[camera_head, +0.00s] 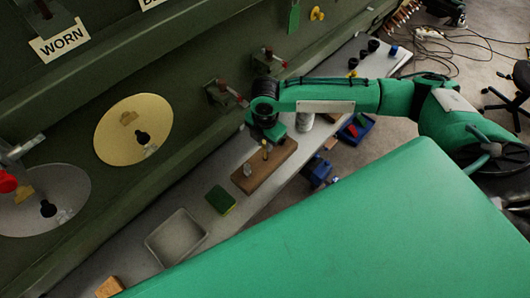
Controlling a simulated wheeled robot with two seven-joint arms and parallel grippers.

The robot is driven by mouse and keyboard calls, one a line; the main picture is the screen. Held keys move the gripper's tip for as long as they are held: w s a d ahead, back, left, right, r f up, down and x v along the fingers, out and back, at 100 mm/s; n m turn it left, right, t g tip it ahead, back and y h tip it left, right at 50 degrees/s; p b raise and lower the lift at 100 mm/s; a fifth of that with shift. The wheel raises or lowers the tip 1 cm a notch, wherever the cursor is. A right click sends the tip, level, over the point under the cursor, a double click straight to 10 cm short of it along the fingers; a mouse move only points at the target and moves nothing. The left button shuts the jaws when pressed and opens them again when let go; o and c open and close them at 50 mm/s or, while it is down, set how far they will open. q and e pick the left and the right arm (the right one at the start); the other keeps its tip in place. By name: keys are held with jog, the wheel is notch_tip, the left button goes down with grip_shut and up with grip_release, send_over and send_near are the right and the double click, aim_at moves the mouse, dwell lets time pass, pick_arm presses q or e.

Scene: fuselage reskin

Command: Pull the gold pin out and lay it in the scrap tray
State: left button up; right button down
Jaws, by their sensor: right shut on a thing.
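My right gripper (267,139) reaches in from the right and points down over a brown wooden block (276,167) on the grey bench. It is shut on a small gold pin (265,151) at its fingertips. The pin stands upright at the block; I cannot tell whether its lower end is still in the block. A shallow grey tray (177,238), empty, lies on the bench at the lower left. My left gripper is out of view.
A green and yellow sponge (221,200) lies between block and tray. A small silver piece (247,170) is on the block. A dark green panel wall with red-handled clamps (225,94) and round plates (134,130) rises behind. Blue bins (356,129) stand right.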

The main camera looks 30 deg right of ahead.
jog(key=shift+r+p, duration=0.55)
jog(key=shift+r, duration=0.8)
jog(key=shift+r, duration=1.45)
jog(key=shift+a, duration=0.1)
